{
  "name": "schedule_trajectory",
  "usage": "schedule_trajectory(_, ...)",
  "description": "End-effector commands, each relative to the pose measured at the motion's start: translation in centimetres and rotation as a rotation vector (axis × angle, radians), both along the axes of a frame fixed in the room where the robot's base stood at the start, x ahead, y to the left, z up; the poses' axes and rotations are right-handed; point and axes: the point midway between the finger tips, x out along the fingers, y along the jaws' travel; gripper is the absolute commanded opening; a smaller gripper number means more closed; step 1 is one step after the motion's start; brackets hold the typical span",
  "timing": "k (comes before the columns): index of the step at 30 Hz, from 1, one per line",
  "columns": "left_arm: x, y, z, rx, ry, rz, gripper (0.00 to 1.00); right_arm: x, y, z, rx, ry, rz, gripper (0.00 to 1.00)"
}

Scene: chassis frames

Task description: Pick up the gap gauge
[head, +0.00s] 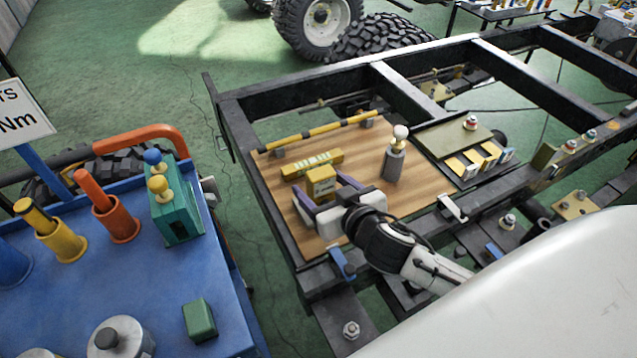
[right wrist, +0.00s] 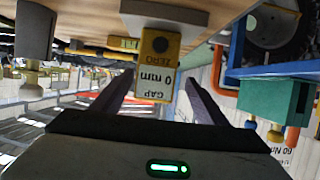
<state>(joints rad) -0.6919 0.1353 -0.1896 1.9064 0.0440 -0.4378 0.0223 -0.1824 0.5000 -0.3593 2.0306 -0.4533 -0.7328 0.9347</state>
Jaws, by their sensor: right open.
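The gap gauge (head: 321,181) is a yellow block standing on the wooden board (head: 283,217) inside the chassis frame. In the right wrist view the gauge (right wrist: 158,66) carries a label reading "GAP ZERO" and "0 mm". My right gripper (head: 326,190) is open, with its two purple fingers on either side of the gauge. In the right wrist view the fingers of my right gripper (right wrist: 160,88) show clear space beside the gauge, so they seem apart from it. My left gripper is not in view.
A yellow ruler-like bar (head: 312,164) lies behind the gauge. A grey post with a white ball (head: 395,160) stands to its right. A dark tray (head: 460,150) with yellow pieces lies farther right. A blue cart (head: 110,270) with coloured tools stands left. Black frame rails surround the board.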

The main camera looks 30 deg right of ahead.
Motion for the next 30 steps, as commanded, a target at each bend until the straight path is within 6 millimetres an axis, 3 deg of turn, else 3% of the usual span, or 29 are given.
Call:
schedule_trajectory(15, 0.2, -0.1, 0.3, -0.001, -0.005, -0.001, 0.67, 5.0, -1.0, -2.6, 0.000, -0.001, 0.000, 0.67)
schedule_trajectory(23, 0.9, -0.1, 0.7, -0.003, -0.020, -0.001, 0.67, 5.3, -1.0, -2.7, 0.001, 0.000, 0.001, 0.67)
schedule_trajectory(30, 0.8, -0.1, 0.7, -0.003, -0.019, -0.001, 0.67, 5.3, -1.0, -2.7, 0.001, 0.000, 0.001, 0.30)
